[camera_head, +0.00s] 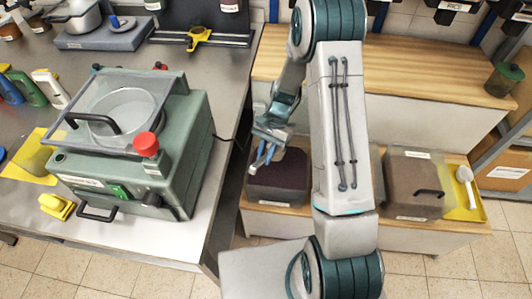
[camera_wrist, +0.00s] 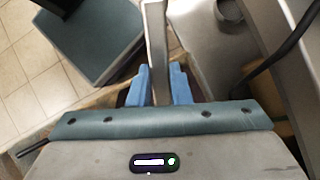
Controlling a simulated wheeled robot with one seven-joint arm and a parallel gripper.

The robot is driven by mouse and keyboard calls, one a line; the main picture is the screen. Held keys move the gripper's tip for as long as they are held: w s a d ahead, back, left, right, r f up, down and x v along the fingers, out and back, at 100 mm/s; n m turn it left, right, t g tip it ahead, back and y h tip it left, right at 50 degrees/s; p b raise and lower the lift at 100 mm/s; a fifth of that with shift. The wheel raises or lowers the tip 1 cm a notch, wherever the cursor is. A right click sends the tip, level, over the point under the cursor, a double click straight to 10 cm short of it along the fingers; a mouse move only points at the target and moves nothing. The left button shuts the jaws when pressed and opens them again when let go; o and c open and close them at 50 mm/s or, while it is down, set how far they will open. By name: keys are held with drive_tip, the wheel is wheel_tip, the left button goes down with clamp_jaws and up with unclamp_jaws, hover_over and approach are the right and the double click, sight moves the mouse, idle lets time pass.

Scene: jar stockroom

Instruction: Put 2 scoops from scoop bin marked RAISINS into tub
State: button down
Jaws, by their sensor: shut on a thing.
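In the wrist view, my gripper's blue fingers (camera_wrist: 155,88) are shut on a pale grey, handle-like bar (camera_wrist: 156,45). It looks like a scoop handle; I cannot make out a scoop bowl or any load. A green see-through tub (camera_head: 503,80) stands on the wooden top at the far right; I cannot tell whether it is the task's tub.
A brown bin (camera_head: 412,190) with a dark handle stands right of my arm. A white scoop (camera_head: 465,180) lies on a yellow tray (camera_head: 467,211) beside it. Tiled floor is open in front.

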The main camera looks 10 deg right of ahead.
drive_tip(key=shift+f+b, duration=5.05)
drive_tip(key=shift+f, duration=2.4)
drive_tip(key=shift+w+d+f+t+h+b, duration=0.5)
drive_tip(key=shift+w+d+f+b, duration=1.25)
drive_tip(key=shift+w+d, duration=0.55)
drive_tip(key=shift+s+a+r+t+h+p, duration=0.4)
drive_tip(key=shift+r+p, duration=1.05)
drive_tip(key=shift+r, duration=0.8)
drive_tip(key=shift+s+a+r+t+h+p, duration=0.15)
drive_tip(key=shift+r+t+h+p, duration=0.35)
drive_tip(key=shift+r+p, duration=1.35)
drive_tip(key=shift+s+a+r+t+h+p, duration=0.15)
drive_tip(key=shift+a+r+t+h+p, duration=0.3)
drive_tip(key=shift+r+p, duration=1.4)
drive_tip(key=shift+d+r+b, duration=0.1)
drive_tip(key=shift+r+b, duration=0.65)
drive_tip(key=shift+r, duration=0.05)
